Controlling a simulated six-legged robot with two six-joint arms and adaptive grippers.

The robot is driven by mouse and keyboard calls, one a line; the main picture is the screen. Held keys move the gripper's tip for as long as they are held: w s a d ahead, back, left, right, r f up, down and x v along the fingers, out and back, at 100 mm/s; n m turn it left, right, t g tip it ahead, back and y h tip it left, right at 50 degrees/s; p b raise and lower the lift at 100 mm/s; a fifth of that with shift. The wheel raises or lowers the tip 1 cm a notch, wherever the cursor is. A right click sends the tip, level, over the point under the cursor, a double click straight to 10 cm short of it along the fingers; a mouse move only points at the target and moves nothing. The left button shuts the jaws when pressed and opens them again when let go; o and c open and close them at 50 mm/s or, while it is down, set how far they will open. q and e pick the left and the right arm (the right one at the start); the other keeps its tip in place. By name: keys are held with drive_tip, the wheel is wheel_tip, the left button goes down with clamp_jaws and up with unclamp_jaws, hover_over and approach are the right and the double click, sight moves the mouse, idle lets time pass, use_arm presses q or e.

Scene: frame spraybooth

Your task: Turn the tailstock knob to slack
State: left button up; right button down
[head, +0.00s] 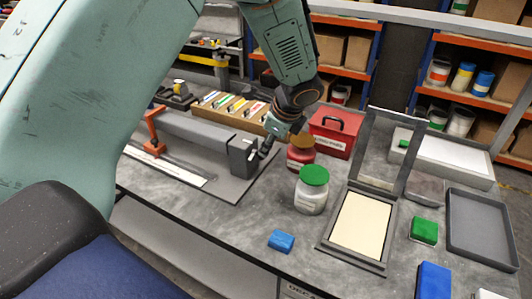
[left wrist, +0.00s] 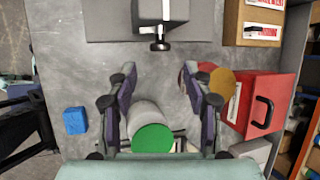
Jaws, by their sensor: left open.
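The tailstock (head: 241,157) is a dark grey block at the near end of a long grey fixture on the bench. Its knob, a dark crossbar on a short light stem (left wrist: 160,45), shows clearly in the left wrist view, at the top centre. My left gripper (left wrist: 158,76) is open and empty, its two fingers spread to either side below the knob and apart from it. In the head view my left gripper (head: 270,137) hangs close to the tailstock's right face and partly hides the knob there.
A red jar with an orange lid (head: 300,158) and a green-lidded jar (head: 312,194) stand close to the gripper. A red toolbox (head: 336,134) is behind them. A blue block (head: 281,241) lies near the front edge; a framed panel (head: 362,224) is at right.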

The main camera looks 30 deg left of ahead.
use_arm(q)
drive_tip(key=x, duration=0.6)
drive_tip(key=shift+a+f, duration=0.25)
drive_tip(key=shift+w+a+f, duration=0.2)
drive_tip(key=c, duration=0.4)
drive_tip(key=shift+r, duration=0.1)
clamp_jaws()
use_arm(e)
drive_tip(key=shift+w+a+f, duration=0.1)
drive_tip(key=shift+a+f, duration=0.2)
use_arm(q)
drive_tip(key=shift+b, duration=0.35)
use_arm(e)
drive_tip(key=shift+f, duration=0.1)
